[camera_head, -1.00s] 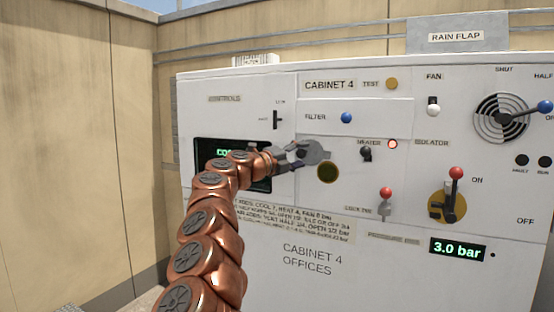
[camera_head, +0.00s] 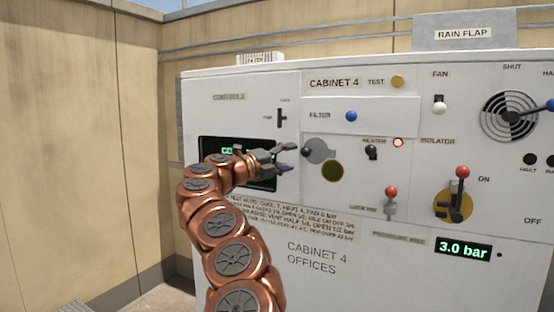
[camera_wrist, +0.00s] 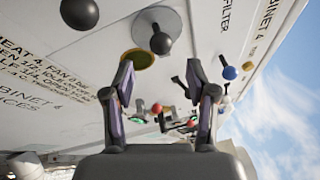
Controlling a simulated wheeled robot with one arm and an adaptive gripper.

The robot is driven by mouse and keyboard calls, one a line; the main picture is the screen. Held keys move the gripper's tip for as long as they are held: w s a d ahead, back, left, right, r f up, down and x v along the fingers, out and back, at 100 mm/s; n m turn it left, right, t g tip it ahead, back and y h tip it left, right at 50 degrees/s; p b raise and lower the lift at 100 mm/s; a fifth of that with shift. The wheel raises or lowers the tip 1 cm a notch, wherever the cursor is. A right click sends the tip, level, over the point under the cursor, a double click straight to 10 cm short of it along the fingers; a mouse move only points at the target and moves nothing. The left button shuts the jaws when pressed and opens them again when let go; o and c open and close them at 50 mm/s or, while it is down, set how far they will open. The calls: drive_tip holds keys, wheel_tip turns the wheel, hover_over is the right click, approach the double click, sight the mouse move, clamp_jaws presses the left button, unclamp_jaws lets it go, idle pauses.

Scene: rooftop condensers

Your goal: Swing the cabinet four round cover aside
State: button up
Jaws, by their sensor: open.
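The round cover (camera_head: 321,151) of cabinet four is a grey disc with a black knob (camera_head: 307,152) at its left side. It sits up and left of a dark olive round opening (camera_head: 332,171), whose face shows almost whole. In the wrist view the grey cover (camera_wrist: 150,22) and its black knob (camera_wrist: 160,43) are beyond my fingertips, with the olive round (camera_wrist: 138,59) beside them. My gripper (camera_head: 291,158) is open and empty, just left of the knob and apart from it. Both spread fingers show in the wrist view (camera_wrist: 162,68).
The cabinet front (camera_head: 340,262) carries a red-knobbed lever (camera_head: 391,192), the isolator (camera_head: 461,173), a heater switch (camera_head: 371,151) and a blue filter knob (camera_head: 351,116). A display (camera_head: 208,151) is partly behind my arm. A beige wall (camera_head: 80,150) stands at left.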

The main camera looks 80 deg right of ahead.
drive_tip(key=shift+v, duration=1.8)
